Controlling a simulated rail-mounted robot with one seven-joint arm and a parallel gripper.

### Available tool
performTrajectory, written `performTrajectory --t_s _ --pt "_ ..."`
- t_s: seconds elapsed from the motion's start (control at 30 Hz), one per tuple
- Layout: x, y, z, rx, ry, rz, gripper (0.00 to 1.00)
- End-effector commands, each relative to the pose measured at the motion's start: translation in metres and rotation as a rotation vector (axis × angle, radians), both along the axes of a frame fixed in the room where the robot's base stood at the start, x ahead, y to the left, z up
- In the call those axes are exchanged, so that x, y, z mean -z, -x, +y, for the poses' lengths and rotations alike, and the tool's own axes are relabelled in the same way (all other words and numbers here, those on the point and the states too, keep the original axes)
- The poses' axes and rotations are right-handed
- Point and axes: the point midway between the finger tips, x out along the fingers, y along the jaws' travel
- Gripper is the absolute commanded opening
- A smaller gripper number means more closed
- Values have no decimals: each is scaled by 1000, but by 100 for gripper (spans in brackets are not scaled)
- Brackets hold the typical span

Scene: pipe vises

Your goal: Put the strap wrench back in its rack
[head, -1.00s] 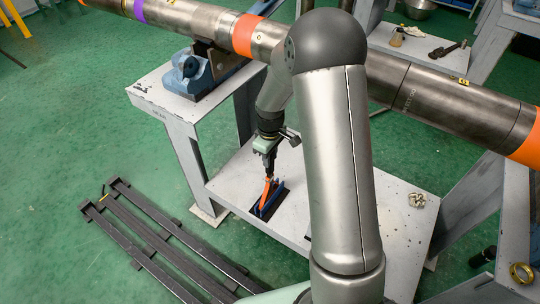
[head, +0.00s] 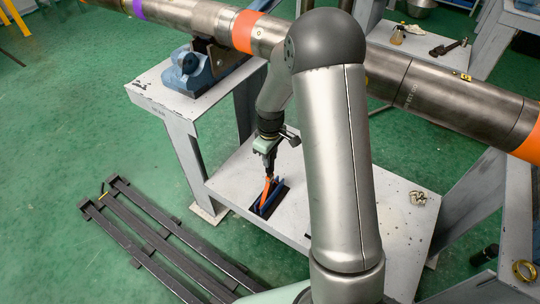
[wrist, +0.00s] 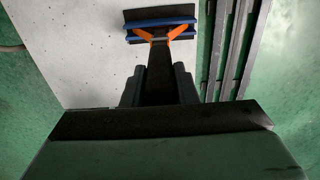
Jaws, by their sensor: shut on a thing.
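The strap wrench (head: 266,190) shows as an orange part below my gripper in the head view. My gripper (head: 269,167) points down and is shut on it. The blue rack (head: 280,197) with a dark base is on the grey lower shelf, and the orange part is right at it. In the wrist view the orange V-shaped part (wrist: 176,33) lies between the two blue bars of the rack (wrist: 160,21). I cannot tell whether the wrench is fully seated.
A large steel pipe (head: 430,95) with orange bands crosses above the shelf. A blue vise (head: 188,72) stands on the upper bench at left. Brass fittings (head: 417,198) lie on the shelf's right side. Dark rails (head: 150,235) lie on the green floor. The shelf (head: 232,180) around the rack is mostly clear.

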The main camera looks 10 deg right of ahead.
Motion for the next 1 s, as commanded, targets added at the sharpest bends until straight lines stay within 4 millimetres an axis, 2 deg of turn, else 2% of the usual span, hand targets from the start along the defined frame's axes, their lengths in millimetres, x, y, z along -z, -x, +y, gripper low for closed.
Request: performTrajectory --t_s 1.0 --pt "9 0 0 0 0 -1 0"
